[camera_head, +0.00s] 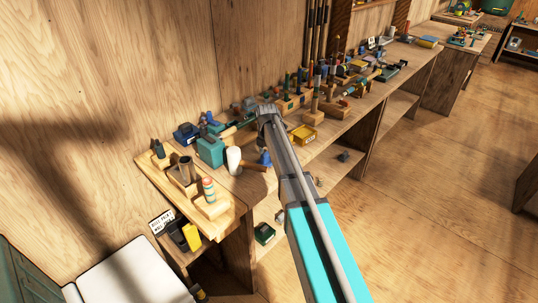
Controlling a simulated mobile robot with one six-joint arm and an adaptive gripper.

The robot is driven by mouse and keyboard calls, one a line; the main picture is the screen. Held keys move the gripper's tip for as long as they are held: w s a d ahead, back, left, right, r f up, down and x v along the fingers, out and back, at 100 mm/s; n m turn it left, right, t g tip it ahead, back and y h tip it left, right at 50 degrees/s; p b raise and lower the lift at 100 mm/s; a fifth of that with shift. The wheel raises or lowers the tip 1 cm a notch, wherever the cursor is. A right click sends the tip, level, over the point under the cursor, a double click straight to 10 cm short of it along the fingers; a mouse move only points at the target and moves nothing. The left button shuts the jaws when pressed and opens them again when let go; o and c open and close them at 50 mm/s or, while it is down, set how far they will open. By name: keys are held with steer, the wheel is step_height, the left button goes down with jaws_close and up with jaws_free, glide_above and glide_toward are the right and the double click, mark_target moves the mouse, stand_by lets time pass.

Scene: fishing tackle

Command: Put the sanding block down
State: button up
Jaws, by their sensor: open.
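My arm reaches from the lower right up to the wooden workbench (334,154). My gripper (264,140) is at its far end, over the bench, small and partly hidden by my own wrist. It is open. I cannot tell which of the small items is the sanding block, or whether it touches my gripper. A yellow tray-like item (305,134) lies just right of my wrist, and a teal box (210,151) stands to the left.
A white rounded item (234,160) and a small blue item (264,158) are close to my gripper. A wooden block with a striped float (209,190) stands at the near left end. Many tools crowd the bench's far part. The floor at right is clear.

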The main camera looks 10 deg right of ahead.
mark_target(267, 153)
step_height(267, 153, up, 12)
steer(key=p, duration=1.2)
stand_by(0.7)
steer(key=s+m, duration=2.5)
steer(key=s, duration=0.4)
steer(key=shift+s+d, duration=0.15)
steer(key=shift+d, duration=0.25)
